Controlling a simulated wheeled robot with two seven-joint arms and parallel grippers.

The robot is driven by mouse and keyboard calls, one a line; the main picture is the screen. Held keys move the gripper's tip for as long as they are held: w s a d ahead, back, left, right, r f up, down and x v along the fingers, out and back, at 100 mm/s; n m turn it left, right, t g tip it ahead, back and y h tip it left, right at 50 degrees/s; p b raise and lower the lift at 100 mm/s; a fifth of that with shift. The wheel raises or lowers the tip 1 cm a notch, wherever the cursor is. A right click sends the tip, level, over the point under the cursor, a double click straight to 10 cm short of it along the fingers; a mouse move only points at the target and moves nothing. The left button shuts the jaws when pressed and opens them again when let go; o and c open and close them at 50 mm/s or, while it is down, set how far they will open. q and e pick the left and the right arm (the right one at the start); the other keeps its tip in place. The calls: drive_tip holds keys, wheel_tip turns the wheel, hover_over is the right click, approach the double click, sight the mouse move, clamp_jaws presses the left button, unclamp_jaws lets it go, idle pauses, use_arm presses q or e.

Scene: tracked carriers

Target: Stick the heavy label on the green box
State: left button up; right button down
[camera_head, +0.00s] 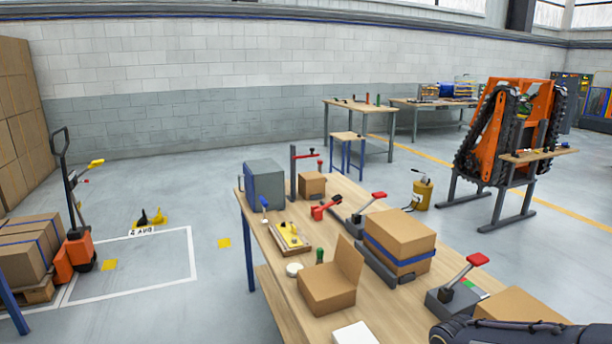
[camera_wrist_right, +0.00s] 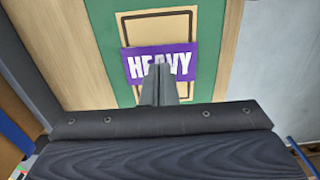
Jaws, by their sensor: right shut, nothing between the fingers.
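In the right wrist view, a purple label (camera_wrist_right: 184,62) with white "HEAVY" lettering lies flat across a pale, brown-edged square on the green box (camera_wrist_right: 206,40). The label is slightly tilted and overlaps the square's sides. My right gripper (camera_wrist_right: 159,70) is shut with nothing in it. Its fingertips are in front of the label's lower middle and hide part of the lettering; I cannot tell whether they touch it. I cannot make out the green box or the label in the head view. My left gripper is in neither view.
In the head view, a wooden bench (camera_head: 276,268) holds an open carton (camera_head: 326,291), a blue-strapped carton (camera_head: 404,236), a grey box (camera_head: 265,186) and red-handled tools. My dark arm crosses the lower right corner. A pallet jack (camera_head: 76,250) stands left on open floor.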

drive_tip(key=shift+f+b, duration=0.35)
drive_tip(key=shift+f, duration=0.05)
drive_tip(key=shift+r, duration=0.1)
idle(0.6)
wheel_tip(320, 180, up, 7)
drive_tip(key=p, duration=0.5)
drive_tip(key=shift+p, duration=0.3)
drive_tip(key=s+a+r+m+t+y, duration=0.2)
drive_tip(key=s+r, duration=0.3)
drive_tip(key=s, duration=0.3)
drive_tip(key=s+a+r+m+t+y, duration=0.1)
drive_tip(key=s+a+r+m+t, duration=0.1)
drive_tip(key=s+r, duration=0.4)
drive_tip(key=s+m+t, duration=0.1)
drive_tip(key=s+m, duration=0.1)
drive_tip(key=s, duration=0.1)
drive_tip(key=shift+r+t+y, duration=0.15)
drive_tip(key=shift+t+y, duration=0.15)
drive_tip(key=shift+y, duration=0.1)
